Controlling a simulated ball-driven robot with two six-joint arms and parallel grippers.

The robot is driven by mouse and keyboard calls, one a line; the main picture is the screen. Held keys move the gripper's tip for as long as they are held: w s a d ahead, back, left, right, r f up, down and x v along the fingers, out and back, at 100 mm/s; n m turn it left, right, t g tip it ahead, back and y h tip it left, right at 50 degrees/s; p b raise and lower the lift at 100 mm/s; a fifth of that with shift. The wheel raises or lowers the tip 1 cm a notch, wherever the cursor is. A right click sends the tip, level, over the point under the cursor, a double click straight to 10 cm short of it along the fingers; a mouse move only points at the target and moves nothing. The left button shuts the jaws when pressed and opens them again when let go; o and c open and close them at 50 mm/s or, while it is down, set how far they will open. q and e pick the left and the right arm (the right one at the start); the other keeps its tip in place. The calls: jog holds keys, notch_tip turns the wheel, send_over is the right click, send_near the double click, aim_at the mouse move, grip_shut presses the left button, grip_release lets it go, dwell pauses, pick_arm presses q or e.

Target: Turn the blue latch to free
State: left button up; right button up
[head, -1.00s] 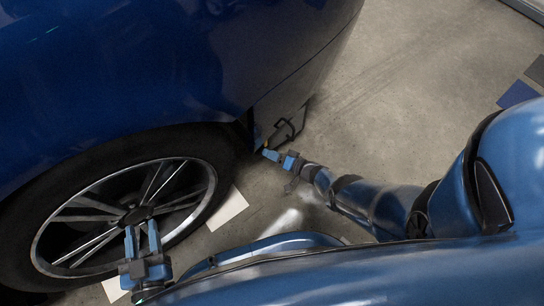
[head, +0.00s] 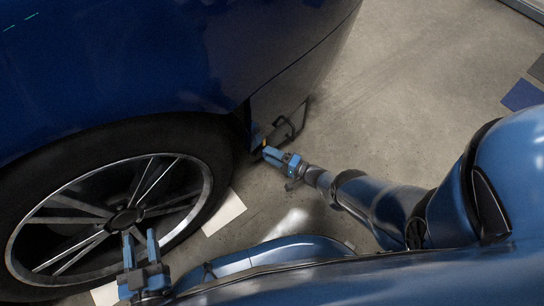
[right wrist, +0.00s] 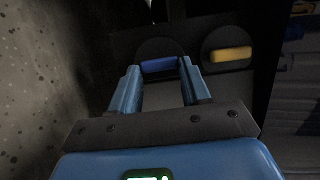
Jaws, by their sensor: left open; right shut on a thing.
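The blue latch (right wrist: 158,64) is a short bar on a round dark plate, seen in the right wrist view. It lies level across the picture. My right gripper (right wrist: 157,72) is shut on it, one finger at each end. In the head view my right gripper (head: 268,153) is at the lower edge of the car body, behind the wheel, and the blue latch cannot be made out there. My left gripper (head: 140,236) is open and empty in front of the wheel.
A yellow latch (right wrist: 230,54) sits right of the blue one. The blue car (head: 130,70) and its wheel (head: 190,190) fill the left of the head view. A dark bracket (head: 292,122) stands out near my right gripper. The concrete floor (head: 420,90) is mostly clear.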

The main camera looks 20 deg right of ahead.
jog(key=shift+w+r, duration=0.1)
jog(key=shift+w, duration=0.1)
dwell(0.3)
jog(key=o, duration=1.1)
jog(key=shift+c, duration=0.2)
jog(key=shift+s, duration=0.1)
jog(key=p+v, duration=0.2)
jog(key=v, duration=0.8)
jog(key=shift+s+d, duration=0.2)
jog(key=shift+d, duration=0.05)
